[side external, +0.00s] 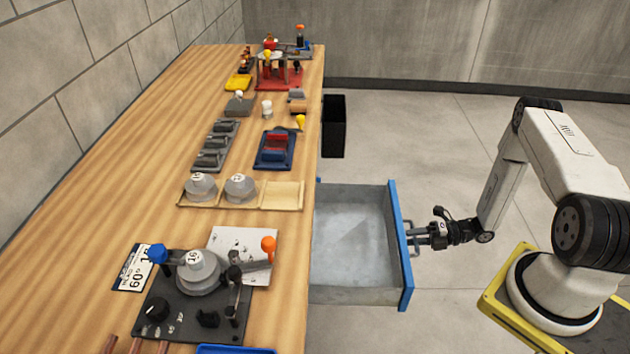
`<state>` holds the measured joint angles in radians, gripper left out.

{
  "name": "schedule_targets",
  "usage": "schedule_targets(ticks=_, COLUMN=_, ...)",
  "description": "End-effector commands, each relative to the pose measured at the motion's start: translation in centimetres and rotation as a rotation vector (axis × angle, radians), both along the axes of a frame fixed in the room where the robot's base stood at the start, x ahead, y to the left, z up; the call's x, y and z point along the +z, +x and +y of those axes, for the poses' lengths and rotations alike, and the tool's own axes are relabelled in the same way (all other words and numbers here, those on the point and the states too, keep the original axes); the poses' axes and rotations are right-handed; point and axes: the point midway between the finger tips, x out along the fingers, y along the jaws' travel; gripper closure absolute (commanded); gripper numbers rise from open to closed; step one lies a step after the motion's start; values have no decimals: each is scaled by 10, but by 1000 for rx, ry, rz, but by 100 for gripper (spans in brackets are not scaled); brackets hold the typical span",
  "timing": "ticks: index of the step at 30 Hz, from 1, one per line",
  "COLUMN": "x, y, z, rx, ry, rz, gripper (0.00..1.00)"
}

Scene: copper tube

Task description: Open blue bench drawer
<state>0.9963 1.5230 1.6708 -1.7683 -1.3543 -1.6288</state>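The blue bench drawer (401,262) has a blue front panel and a grey, empty tray inside. It stands pulled well out from the right side of the wooden bench, and its floor (350,250) is visible. A grey bar handle (414,252) sticks out from the blue front. My gripper (420,237) is at this handle, coming from the right, and its fingers appear shut on the bar. The fingertips are small and partly hidden against the handle.
The wooden bench (150,175) carries a tube bender (195,285), a tan tray (285,195) with round dies and other tools. A black bin (334,125) hangs on the bench side behind the drawer. The floor (440,140) beyond the drawer is clear.

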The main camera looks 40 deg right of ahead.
Motion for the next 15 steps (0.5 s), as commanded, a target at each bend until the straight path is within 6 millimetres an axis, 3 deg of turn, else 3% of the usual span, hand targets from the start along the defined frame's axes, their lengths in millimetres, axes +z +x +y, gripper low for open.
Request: schedule_targets(ticks=15, x=0, y=-4, z=-3, rx=-1, ry=1, rz=3, gripper=51)
